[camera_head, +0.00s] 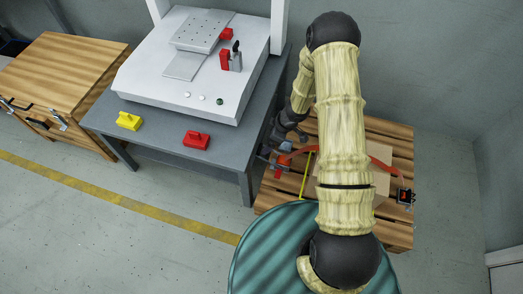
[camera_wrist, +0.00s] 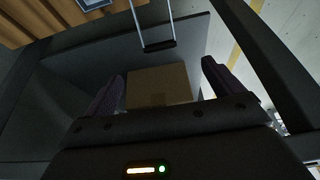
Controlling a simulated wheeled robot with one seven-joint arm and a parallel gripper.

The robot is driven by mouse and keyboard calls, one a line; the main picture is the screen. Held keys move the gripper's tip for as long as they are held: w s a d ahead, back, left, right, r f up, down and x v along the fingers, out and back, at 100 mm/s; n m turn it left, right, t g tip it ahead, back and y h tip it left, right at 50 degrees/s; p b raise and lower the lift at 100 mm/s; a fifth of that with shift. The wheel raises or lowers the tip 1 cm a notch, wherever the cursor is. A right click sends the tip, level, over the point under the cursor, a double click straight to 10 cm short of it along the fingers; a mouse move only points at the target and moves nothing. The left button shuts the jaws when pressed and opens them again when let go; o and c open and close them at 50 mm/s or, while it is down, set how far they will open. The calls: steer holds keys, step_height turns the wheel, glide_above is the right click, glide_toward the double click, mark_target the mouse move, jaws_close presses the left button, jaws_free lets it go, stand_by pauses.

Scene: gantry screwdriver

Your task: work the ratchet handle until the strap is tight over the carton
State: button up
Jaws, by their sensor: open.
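The carton (camera_head: 382,178) sits on the slatted wooden pallet (camera_head: 400,151), largely hidden behind my arm. An orange strap (camera_head: 382,165) shows on its right side and runs to a dark ratchet (camera_head: 405,196) with orange parts at the pallet's right edge. More orange strap (camera_head: 297,154) shows on the left. How tight it is over the carton is hidden. My gripper (camera_head: 270,154) is at the pallet's left side, by the grey table, away from the ratchet.
The grey table (camera_head: 165,150) carries a white gantry machine (camera_head: 185,85), a yellow block (camera_head: 129,121) and a red block (camera_head: 196,139). A wooden cabinet (camera_head: 62,70) stands far left. Floor at left is clear.

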mark_target(260, 149)
steer(key=b+x, duration=0.5)
steer(key=x, duration=0.4)
steer(key=shift+f, duration=0.15)
steer(key=c, duration=1.4)
